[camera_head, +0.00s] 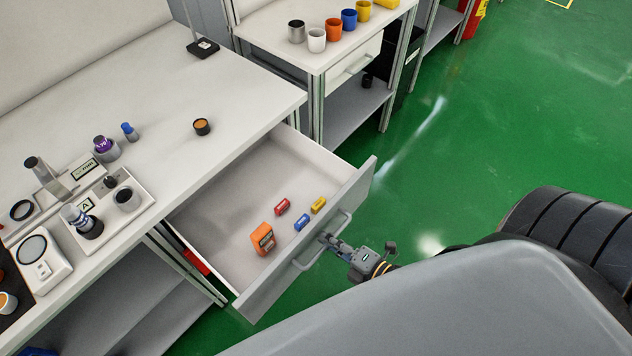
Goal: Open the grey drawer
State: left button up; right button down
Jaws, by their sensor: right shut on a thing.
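The grey drawer (274,278) stands pulled out from under the white bench, with its inside in view. Its front is grey with a bar handle (309,256). My right gripper (329,241) is at the handle, shut on it. Inside the drawer are an orange box-shaped item (262,238), a red block (282,206), a blue block (302,222) and a yellow block (318,205). My left gripper does not show.
The white bench top (170,90) carries several devices and small containers at the left. A second bench (270,30) with coloured cups stands behind. The green floor (480,120) to the right is clear.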

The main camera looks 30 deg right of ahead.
jog(key=shift+v, duration=1.05)
jog(key=c, duration=1.4)
grip_release()
jog(key=shift+s+f, duration=0.15)
jog(key=v, duration=1.2)
